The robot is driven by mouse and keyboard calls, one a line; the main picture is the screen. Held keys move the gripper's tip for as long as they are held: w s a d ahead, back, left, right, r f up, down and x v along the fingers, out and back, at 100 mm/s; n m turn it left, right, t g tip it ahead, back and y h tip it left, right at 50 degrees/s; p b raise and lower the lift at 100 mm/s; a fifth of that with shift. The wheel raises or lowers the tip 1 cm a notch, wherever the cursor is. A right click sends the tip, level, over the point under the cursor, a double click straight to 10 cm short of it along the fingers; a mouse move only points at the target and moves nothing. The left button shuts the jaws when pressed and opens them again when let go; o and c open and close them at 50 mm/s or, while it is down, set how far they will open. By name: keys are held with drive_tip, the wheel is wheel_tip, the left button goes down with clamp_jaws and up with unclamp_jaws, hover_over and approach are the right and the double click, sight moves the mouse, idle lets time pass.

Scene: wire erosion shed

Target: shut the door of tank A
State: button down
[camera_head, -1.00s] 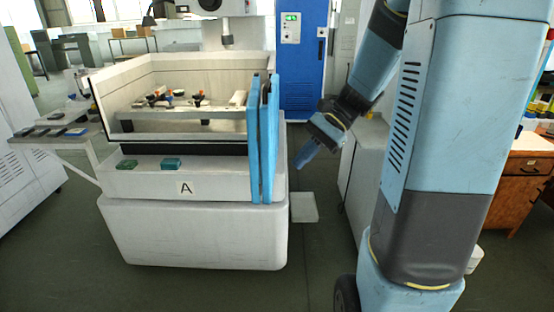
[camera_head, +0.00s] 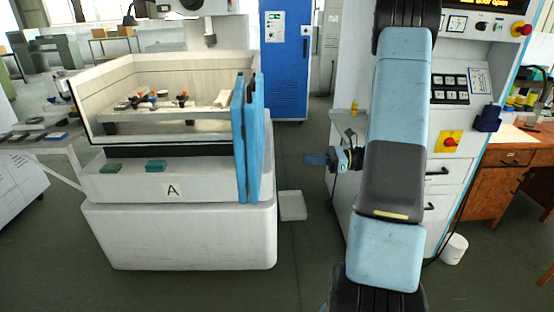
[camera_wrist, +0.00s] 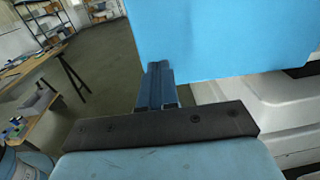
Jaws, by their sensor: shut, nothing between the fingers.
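Tank A (camera_head: 104,185) is a pale open-topped tank on a white machine base, with a letter A label on its front. Its blue door (camera_head: 240,145) stands open at the tank's right front corner, seen nearly edge-on. My gripper (camera_head: 308,159) is to the right of the door, pointing left, with a visible gap between them in the head view. In the wrist view, the shut, empty blue fingers (camera_wrist: 158,78) overlap the lower left part of a blue panel (camera_wrist: 225,35), which looks like the door. Contact cannot be told there.
A control cabinet (camera_head: 465,130) with buttons stands right, behind my arm. A blue cabinet (camera_head: 285,65) stands at the back. A wooden desk (camera_head: 515,180) and a white bin (camera_head: 454,249) are at the right.

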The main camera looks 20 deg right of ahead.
drive_tip(key=x, duration=1.3)
drive_tip(key=shift+a, duration=0.4)
drive_tip(key=shift+w+a, duration=0.1)
drive_tip(key=shift+w, duration=0.15)
